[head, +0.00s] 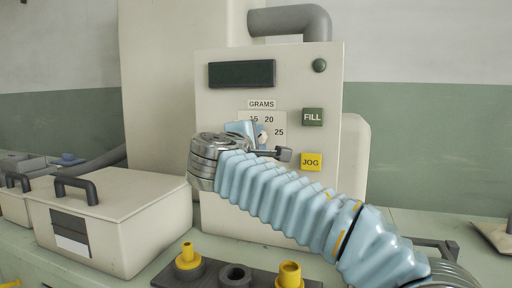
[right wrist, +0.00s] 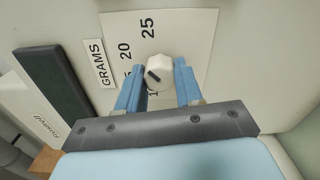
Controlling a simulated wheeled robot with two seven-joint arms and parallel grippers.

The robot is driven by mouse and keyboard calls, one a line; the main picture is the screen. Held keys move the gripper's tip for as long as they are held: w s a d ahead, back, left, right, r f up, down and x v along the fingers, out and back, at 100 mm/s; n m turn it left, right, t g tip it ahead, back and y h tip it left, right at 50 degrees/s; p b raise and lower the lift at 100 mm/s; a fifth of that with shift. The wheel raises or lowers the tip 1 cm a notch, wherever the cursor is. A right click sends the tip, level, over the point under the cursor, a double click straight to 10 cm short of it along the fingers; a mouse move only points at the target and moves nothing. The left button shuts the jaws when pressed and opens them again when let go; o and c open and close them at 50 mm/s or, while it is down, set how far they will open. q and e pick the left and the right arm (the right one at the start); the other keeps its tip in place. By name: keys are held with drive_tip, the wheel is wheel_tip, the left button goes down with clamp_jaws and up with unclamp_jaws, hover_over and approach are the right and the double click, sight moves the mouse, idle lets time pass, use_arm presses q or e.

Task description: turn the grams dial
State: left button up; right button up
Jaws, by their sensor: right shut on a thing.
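The grams dial is a small white knob (right wrist: 158,68) with a dark mark, on a pale scale plate of the machine's front panel. In the head view the dial (head: 263,138) shows only partly behind my right gripper (head: 254,131). The right wrist view shows the blue fingers of my right gripper (right wrist: 158,82) on either side of the knob, shut on it. The numbers 15, 20 and 25 can be read around the dial; the lower part of the scale is hidden. Which number the mark meets cannot be told. My left gripper is not in view.
A dark display (head: 241,74) sits above the dial. A lidded box (head: 110,215) stands at left. Yellow and dark fittings on a dark plate (head: 213,277) are in front.

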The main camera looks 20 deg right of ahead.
drive_tip(key=shift+f+m+b, duration=0.15)
drive_tip(key=shift+m+b, duration=1.2)
drive_tip(key=shift+m, duration=1.45)
drive_tip(key=o, duration=1)
drive_tip(key=shift+o, duration=0.2)
drive_tip(key=b+v, duration=0.2)
drive_tip(key=v, duration=1.2)
